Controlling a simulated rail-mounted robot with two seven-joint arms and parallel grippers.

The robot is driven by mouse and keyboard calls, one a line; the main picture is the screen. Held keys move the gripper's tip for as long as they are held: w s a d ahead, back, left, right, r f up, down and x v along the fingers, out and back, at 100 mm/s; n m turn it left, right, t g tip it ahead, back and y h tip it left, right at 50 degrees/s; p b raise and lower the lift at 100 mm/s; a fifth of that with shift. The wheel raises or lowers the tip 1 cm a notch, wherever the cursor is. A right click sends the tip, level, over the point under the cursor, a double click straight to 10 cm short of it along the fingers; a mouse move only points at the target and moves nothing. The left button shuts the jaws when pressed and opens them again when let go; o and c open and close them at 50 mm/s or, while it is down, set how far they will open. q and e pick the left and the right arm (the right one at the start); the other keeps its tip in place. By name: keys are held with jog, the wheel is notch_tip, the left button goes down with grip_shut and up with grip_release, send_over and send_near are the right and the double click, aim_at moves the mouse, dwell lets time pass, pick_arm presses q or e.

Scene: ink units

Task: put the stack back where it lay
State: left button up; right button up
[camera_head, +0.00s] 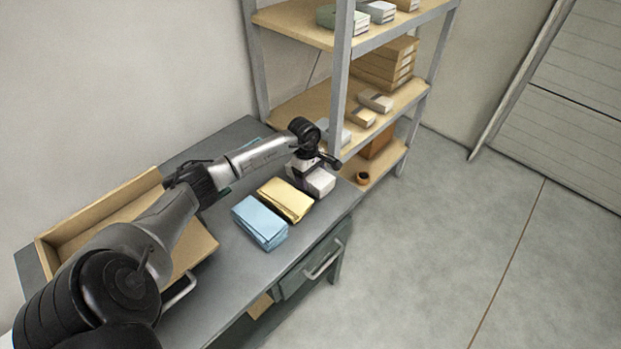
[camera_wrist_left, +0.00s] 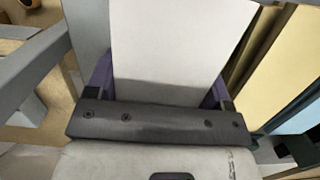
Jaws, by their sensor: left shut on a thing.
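A white stack (camera_head: 320,182) is at the right end of the grey desk (camera_head: 222,276), beside a yellow stack (camera_head: 286,199). A light blue stack (camera_head: 260,222) lies just left of the yellow one. My left gripper (camera_head: 308,168) is shut on the white stack from above. In the left wrist view the white stack (camera_wrist_left: 172,40) fills the middle between the two fingers (camera_wrist_left: 163,92), and the yellow stack (camera_wrist_left: 275,65) shows to its right. I cannot tell whether the white stack touches the desk. My right gripper is not in view.
A metal shelf rack (camera_head: 385,110) with boxes and small stacks stands close beyond the desk's right end. A wooden tray (camera_head: 85,215) lies at the desk's left, behind my left arm. A drawer handle (camera_head: 323,262) sticks out at the front. The floor on the right is clear.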

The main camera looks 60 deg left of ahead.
pick_arm(q)
jog(key=shift+f, duration=0.4)
jog(key=shift+f, duration=0.1)
jog(key=o, duration=1.3)
jog(key=shift+r, duration=0.3)
jog(key=r, duration=0.3)
jog(key=a+r+p, duration=0.1)
jog(key=r, duration=0.7)
jog(key=shift+s+a+p, duration=0.2)
jog(key=shift+a+p, duration=0.1)
jog(key=shift+a, duration=0.05)
jog(key=shift+r, duration=0.25)
